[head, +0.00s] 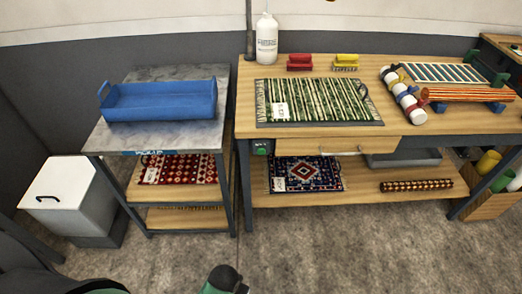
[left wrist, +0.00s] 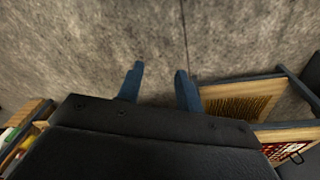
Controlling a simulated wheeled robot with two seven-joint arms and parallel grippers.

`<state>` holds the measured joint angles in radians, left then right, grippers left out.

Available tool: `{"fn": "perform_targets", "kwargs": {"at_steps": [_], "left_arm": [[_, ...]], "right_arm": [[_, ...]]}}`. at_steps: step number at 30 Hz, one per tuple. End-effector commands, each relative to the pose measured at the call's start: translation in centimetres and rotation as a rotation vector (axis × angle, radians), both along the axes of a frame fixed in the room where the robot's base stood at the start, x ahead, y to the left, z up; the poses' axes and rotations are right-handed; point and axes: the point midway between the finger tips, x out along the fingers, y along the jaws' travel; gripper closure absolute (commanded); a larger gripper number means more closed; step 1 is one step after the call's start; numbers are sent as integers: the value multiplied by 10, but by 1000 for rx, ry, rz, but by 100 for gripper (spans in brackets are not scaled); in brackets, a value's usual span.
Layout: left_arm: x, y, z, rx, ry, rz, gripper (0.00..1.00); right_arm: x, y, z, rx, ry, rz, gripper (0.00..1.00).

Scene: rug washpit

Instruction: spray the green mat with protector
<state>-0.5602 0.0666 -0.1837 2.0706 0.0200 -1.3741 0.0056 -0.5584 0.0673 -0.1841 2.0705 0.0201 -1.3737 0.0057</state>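The green mat (head: 335,100), striped green and cream with a dark border and a white tag, lies flat on the workbench top. A white bottle (head: 266,42) with a narrow top and a dark-lettered label stands upright at the bench's back left, behind the mat. Its label is too small to read, so I cannot confirm it is the protector. My left gripper (left wrist: 157,88) shows in the left wrist view with its two fingers apart, empty, above the grey floor and away from mat and bottle. My right gripper is not visible.
Red (head: 299,62) and yellow (head: 345,62) brushes lie behind the mat; rolled rugs (head: 468,94) lie on the right. A blue tray (head: 160,101) stands on the side table (head: 112,138). Patterned rugs lie on lower shelves. A white bin (head: 75,205) stands left. The front floor is clear.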

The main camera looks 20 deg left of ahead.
Motion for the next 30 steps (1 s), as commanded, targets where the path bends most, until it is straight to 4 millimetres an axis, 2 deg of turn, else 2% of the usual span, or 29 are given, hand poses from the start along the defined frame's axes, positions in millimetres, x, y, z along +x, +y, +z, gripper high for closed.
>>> {"fn": "perform_targets", "kwargs": {"at_steps": [11, 17, 30], "left_arm": [[0, 0, 0, 0, 0, 0, 64], [0, 0, 0, 0, 0, 0, 99], [0, 0, 0, 0, 0, 0, 100]], "right_arm": [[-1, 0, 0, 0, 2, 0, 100], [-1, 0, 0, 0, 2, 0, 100], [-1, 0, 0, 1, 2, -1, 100]]}}
